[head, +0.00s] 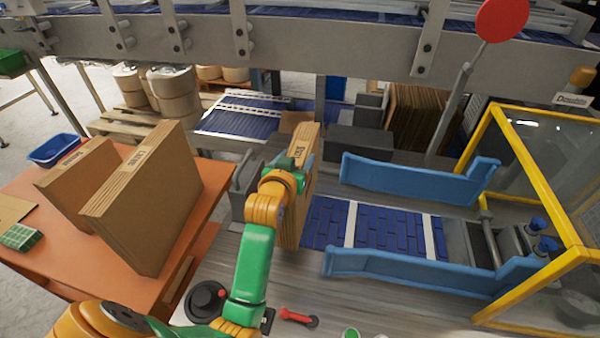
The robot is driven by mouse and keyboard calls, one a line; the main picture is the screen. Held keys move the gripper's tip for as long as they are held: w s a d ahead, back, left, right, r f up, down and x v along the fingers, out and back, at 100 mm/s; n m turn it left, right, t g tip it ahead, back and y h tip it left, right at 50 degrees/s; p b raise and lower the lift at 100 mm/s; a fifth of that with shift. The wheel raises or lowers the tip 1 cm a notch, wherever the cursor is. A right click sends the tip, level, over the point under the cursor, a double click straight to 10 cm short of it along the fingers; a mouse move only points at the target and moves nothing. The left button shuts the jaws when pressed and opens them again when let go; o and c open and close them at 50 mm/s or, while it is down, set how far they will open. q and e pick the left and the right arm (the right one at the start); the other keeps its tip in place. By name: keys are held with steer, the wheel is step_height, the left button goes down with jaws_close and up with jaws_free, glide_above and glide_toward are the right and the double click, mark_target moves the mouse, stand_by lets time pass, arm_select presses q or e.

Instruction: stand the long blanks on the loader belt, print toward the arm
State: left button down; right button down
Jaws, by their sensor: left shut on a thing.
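My left gripper (291,166) is shut on an upright bundle of brown cardboard blanks (291,222) at the left end of the loader belt (377,230). Dark print shows near the top of its narrow side, facing me. My wrist hides part of the bundle, and I cannot tell whether its bottom rests on a surface. The belt is blue with white cross strips. On the orange table (205,242) at left stand a large printed bundle (150,210) and a lower one (75,178) behind it, both leaning. My right gripper is not in view.
Blue guide rails (410,180) (415,272) flank the belt. A yellow-framed clear guard (536,165) stands at right. Dark brown upright boards (415,115) stand behind. A grey conveyor beam (300,55) crosses above. A red-handled tool (298,317) lies in front. The belt between the rails is clear.

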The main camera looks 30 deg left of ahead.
arm_select(q)
steer(key=f, duration=0.2)
steer(key=w+f, duration=0.1)
steer(key=f, duration=0.1)
steer(key=shift+w+d+f, duration=0.1)
steer(key=shift+d+f, duration=0.1)
jaws_free()
steer(key=shift+f, duration=0.15)
